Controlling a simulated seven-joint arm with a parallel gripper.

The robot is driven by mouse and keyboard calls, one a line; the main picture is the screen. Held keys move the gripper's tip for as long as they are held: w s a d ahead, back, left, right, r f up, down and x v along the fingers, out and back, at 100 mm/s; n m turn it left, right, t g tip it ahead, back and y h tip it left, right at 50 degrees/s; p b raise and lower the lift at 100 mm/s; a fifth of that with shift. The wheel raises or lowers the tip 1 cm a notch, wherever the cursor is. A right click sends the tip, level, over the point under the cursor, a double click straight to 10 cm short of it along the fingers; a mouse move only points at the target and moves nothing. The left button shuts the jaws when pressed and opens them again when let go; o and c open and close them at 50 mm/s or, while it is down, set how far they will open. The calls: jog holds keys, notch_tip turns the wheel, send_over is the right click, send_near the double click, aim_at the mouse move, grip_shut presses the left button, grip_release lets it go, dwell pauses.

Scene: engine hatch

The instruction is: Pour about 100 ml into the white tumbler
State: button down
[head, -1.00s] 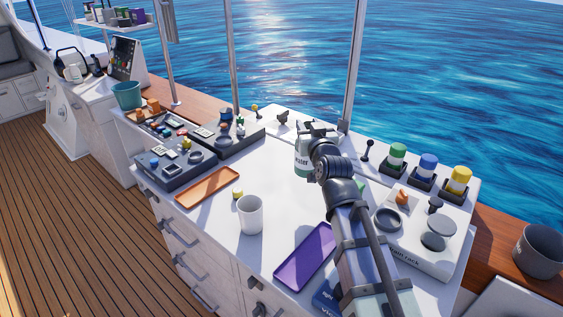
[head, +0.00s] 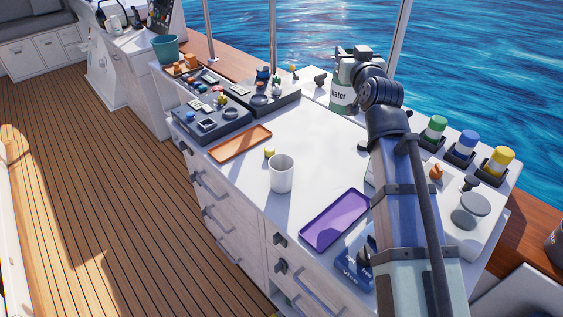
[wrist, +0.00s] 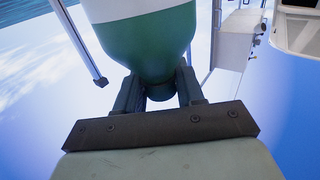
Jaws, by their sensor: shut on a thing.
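The white tumbler (head: 281,175) stands upright on the white counter, with its open top facing up. A bottle labelled "water" (head: 341,97), white and green, is at the back of the counter and looks roughly upright, raised above the surface. My gripper (head: 352,54) is shut on it near its top, up and to the right of the tumbler. In the wrist view, my gripper's fingers (wrist: 158,92) sit either side of the bottle's narrow dark end, with its green and white body (wrist: 150,40) beyond. The liquid inside cannot be seen.
An orange tray (head: 240,144) and a small yellow item (head: 269,153) lie near the tumbler. A purple tray (head: 335,219) is at its right. Green (head: 434,131), blue (head: 461,147) and yellow (head: 495,166) containers stand at the right. The counter's middle is clear.

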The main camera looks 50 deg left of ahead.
jog(key=shift+s+a+f+n+g+y, duration=0.3)
jog(key=shift+s+f+g, duration=0.1)
jog(key=shift+s+f, duration=0.15)
jog(key=shift+s+a+f+n+g+y, duration=0.2)
jog(key=shift+s+a+f+n+g, duration=0.1)
jog(key=shift+s+f+g, duration=0.15)
jog(key=s+a+f+n+g+y, duration=0.25)
jog(key=s+n+g, duration=0.45)
jog(key=s+g, duration=0.4)
jog(key=s+d+r+n+g+h, duration=0.3)
jog(key=s+n+g, duration=0.2)
jog(key=s+g, duration=0.15)
jog(key=s+d+r+n+g+h, duration=0.2)
jog(key=s+d+n+g+h, duration=0.2)
jog(key=s+g, duration=0.3)
notch_tip(320, 180, down, 19)
jog(key=s+t, duration=0.1)
jog(key=shift+a+r+t+y, duration=0.15)
jog(key=shift+a+t+y, duration=0.15)
jog(key=shift+a+y, duration=0.05)
